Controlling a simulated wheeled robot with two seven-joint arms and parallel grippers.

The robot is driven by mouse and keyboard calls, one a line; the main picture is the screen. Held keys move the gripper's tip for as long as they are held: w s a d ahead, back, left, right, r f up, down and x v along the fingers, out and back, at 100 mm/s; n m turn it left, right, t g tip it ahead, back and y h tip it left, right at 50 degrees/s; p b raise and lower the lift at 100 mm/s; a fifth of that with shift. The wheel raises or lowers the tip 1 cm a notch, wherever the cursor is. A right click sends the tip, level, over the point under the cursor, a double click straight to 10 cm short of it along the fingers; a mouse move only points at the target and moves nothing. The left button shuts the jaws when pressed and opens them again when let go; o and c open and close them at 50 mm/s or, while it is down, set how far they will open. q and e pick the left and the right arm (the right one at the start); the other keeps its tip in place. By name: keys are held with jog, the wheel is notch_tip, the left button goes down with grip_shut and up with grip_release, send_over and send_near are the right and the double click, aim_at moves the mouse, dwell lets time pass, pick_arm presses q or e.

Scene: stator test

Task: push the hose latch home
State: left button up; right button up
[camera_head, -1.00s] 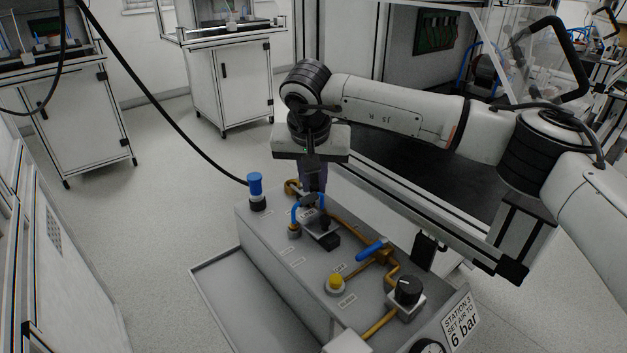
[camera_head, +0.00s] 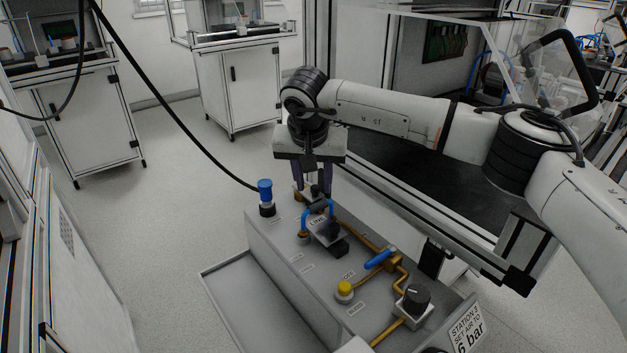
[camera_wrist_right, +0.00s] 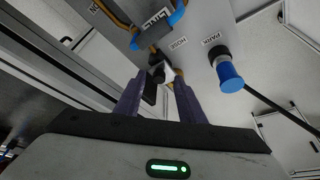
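My right gripper (camera_head: 313,188) points down over the far end of the grey station panel (camera_head: 290,262). Its two purple fingers are apart, also in the right wrist view (camera_wrist_right: 158,88). Between and just beyond the fingertips there, a small dark-and-pale fitting (camera_wrist_right: 160,71) sits near the HOSE label (camera_wrist_right: 178,43). It looks like the hose latch, but its position is unclear and the head view partly hides it. I see nothing held, and contact cannot be told. A blue-capped plug (camera_head: 265,190) with a black hose stands at the PARK label (camera_wrist_right: 214,38). My left gripper is out of view.
A blue-handled valve (camera_head: 380,258), yellow button (camera_head: 344,289) and black knob (camera_head: 416,297) are nearer the front. The black hose (camera_head: 180,125) hangs across the left.

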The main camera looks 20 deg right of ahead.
jog(key=p+v, duration=0.1)
jog(key=v, duration=0.9)
jog(key=shift+s+r, duration=0.1)
